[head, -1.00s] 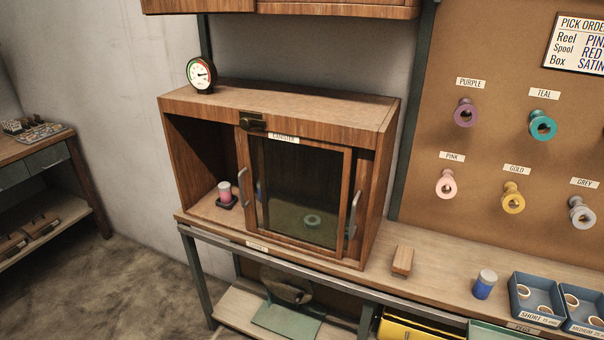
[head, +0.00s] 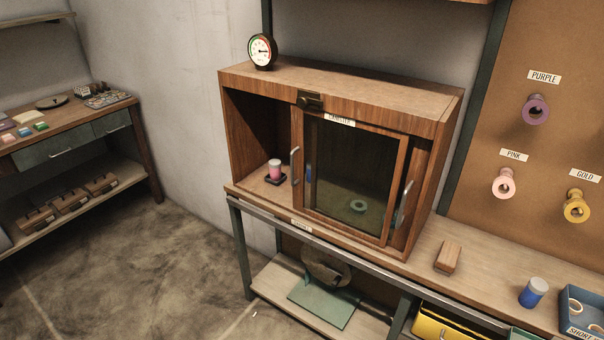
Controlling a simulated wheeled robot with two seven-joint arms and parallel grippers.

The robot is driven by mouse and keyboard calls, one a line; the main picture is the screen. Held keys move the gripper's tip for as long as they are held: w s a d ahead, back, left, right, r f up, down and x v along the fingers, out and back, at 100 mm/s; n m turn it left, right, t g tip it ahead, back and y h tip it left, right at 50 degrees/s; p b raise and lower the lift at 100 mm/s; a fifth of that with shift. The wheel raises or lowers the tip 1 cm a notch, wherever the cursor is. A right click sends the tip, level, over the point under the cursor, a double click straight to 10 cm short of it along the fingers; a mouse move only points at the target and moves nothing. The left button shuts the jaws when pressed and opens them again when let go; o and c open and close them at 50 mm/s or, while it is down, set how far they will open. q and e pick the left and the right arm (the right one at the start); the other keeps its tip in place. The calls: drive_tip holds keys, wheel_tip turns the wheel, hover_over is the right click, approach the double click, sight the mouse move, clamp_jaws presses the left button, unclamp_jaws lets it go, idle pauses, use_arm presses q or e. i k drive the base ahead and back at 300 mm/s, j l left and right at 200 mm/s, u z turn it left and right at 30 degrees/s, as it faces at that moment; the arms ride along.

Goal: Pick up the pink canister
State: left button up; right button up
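The pink canister (head: 275,169) has a pale lid and stands upright on a small dark base inside the left, open part of the wooden cabinet (head: 350,81). A sliding glass door (head: 363,180) with a wooden frame and metal handle (head: 295,166) covers the middle of the cabinet, just right of the canister. Neither of my grippers is in view.
A blue canister (head: 533,292) and a wooden block (head: 448,257) stand on the bench right of the cabinet. A round gauge (head: 262,51) sits on top. A side table (head: 70,123) stands at far left. The floor (head: 150,265) between is clear.

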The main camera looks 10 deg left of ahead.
sight(274, 164)
drive_tip(key=i+j+z, duration=0.1)
drive_tip(key=j+z, duration=0.2)
drive_tip(key=j, duration=0.85)
drive_tip(key=j+z, duration=0.3)
drive_tip(key=j, duration=0.8)
